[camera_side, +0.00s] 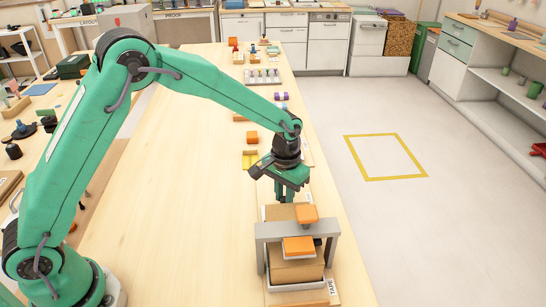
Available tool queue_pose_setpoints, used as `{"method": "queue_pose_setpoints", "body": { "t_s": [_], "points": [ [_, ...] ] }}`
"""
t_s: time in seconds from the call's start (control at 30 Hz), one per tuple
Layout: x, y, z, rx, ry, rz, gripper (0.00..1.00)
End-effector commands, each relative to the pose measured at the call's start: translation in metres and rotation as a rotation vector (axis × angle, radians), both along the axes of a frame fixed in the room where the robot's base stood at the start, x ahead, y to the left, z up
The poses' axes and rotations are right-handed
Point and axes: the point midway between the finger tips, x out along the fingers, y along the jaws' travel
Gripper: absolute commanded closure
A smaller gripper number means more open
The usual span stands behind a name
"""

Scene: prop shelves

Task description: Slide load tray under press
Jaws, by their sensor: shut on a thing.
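The press (263,232) is a grey frame with an orange block (299,247) at its middle, near the front right of the table. A tan load tray (297,270) shows below and in front of the grey crossbar, with a light rim around it. A second orange block (306,213) sits just behind the crossbar. My gripper (287,198) points down just behind the press. It is shut, on something that I take to be part of the tray; its fingertips and the contact are partly hidden.
A yellow tray (250,160) and an orange block (252,138) lie behind my gripper. Several small props stand farther back along the table (180,215). The tabletop left of the press is clear. The table's right edge runs close to the press.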

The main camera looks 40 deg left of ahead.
Motion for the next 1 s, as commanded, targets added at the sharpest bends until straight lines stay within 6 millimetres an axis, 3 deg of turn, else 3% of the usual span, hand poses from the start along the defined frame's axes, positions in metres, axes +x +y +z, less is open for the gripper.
{"method": "queue_pose_setpoints", "body": {
  "t_s": [0.2,0.67,0.7,0.8,1.0],
  "points": [
    [-0.020,-0.020,0.001,0.000,0.000,-0.001,1.00],
    [-0.026,-0.027,0.001,0.001,0.003,-0.004,1.00],
    [-0.026,-0.027,0.001,0.001,0.003,-0.004,0.75],
    [-0.026,-0.026,0.001,0.001,0.003,-0.004,0.59],
    [-0.025,-0.025,0.001,0.000,0.001,-0.001,0.59]
  ]
}}
